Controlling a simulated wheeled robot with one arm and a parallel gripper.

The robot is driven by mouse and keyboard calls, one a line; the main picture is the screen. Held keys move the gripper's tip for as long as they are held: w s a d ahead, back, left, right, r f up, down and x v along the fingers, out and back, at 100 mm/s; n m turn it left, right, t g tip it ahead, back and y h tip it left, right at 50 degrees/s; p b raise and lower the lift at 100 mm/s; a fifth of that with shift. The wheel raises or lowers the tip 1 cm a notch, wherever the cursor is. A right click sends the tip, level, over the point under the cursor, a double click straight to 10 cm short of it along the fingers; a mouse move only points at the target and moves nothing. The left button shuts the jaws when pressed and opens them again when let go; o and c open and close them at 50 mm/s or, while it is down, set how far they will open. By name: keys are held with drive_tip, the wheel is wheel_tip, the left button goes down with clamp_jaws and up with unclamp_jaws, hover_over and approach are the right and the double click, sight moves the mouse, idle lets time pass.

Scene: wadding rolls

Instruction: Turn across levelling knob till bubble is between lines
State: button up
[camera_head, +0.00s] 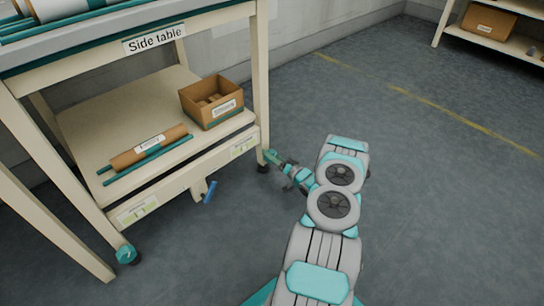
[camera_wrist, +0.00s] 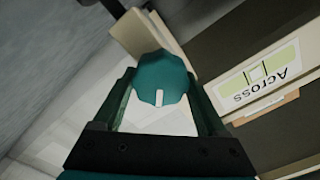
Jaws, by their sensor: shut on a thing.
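The across levelling knob (camera_wrist: 162,72) is a teal faceted knob with a white mark on its near edge, in the wrist view. My gripper (camera_wrist: 160,84) is shut on it, one dark finger on each side. In the head view my gripper (camera_head: 273,158) is at the foot of the side table's right front leg and hides this knob. The "Across" label (camera_wrist: 262,72) sits right of the knob in the wrist view, upside down, with a green strip and two dark lines. I cannot make out the bubble's place. The label also shows in the head view (camera_head: 243,147).
The side table (camera_head: 190,152) holds a cardboard box (camera_head: 227,113) and a brown roll (camera_head: 135,153) on its lower shelf. Another teal knob (camera_head: 127,254) is at its left front leg. A blue-ended lever (camera_head: 210,191) hangs below the shelf. The floor to the right is clear.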

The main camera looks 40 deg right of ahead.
idle(0.4)
drive_tip(key=o, duration=1.3)
drive_tip(key=s, duration=0.7)
drive_tip(key=shift+s+d+p, duration=0.35)
drive_tip(key=shift+p, duration=0.1)
drive_tip(key=shift+s, duration=0.1)
